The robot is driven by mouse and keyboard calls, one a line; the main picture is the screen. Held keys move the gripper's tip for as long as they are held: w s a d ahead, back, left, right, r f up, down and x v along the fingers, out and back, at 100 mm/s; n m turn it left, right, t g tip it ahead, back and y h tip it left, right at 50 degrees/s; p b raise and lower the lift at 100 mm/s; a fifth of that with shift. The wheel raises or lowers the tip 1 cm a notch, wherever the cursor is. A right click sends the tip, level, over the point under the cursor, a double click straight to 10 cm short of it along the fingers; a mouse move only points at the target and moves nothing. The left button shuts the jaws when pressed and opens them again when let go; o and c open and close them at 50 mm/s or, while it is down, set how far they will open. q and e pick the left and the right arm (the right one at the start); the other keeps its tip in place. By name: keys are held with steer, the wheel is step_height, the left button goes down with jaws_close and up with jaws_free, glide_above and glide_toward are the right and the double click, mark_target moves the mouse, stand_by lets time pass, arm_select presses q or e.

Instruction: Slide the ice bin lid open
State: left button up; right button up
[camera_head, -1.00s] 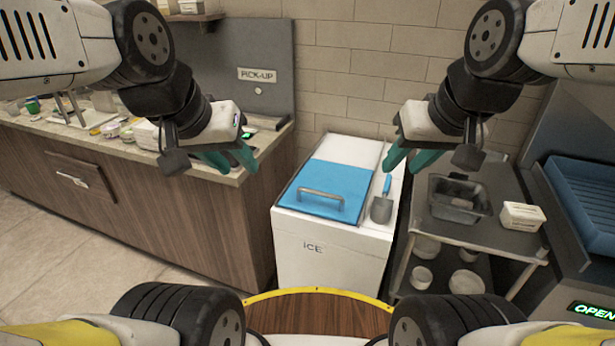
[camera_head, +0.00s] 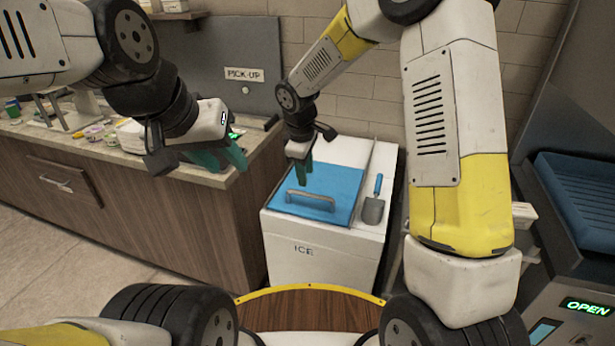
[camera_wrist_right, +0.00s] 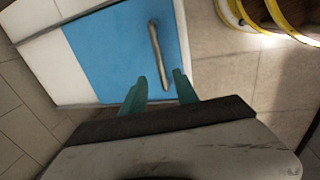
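The white ice bin (camera_head: 325,250) stands in the middle of the head view, with a blue lid (camera_head: 338,186) on the left part of its top. A grey bar handle (camera_head: 311,199) runs along the lid's front. My right gripper (camera_head: 301,179) is over the lid, just behind the handle in the picture. Nothing is between the fingers. My left gripper (camera_head: 238,162) is open and empty by the counter's corner, left of the bin.
A scoop with a blue grip (camera_head: 373,207) lies on the bin top, right of the lid. A wooden counter (camera_head: 150,200) with a pick-up sign (camera_head: 244,74) stands on the left.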

mark_target(307, 194)
steer(key=f, duration=0.2)
steer(key=w+f, duration=0.1)
steer(key=f, duration=0.4)
steer(key=shift+w+d+f, duration=0.15)
steer(key=shift+d, duration=0.1)
jaws_close()
stand_by(1.1)
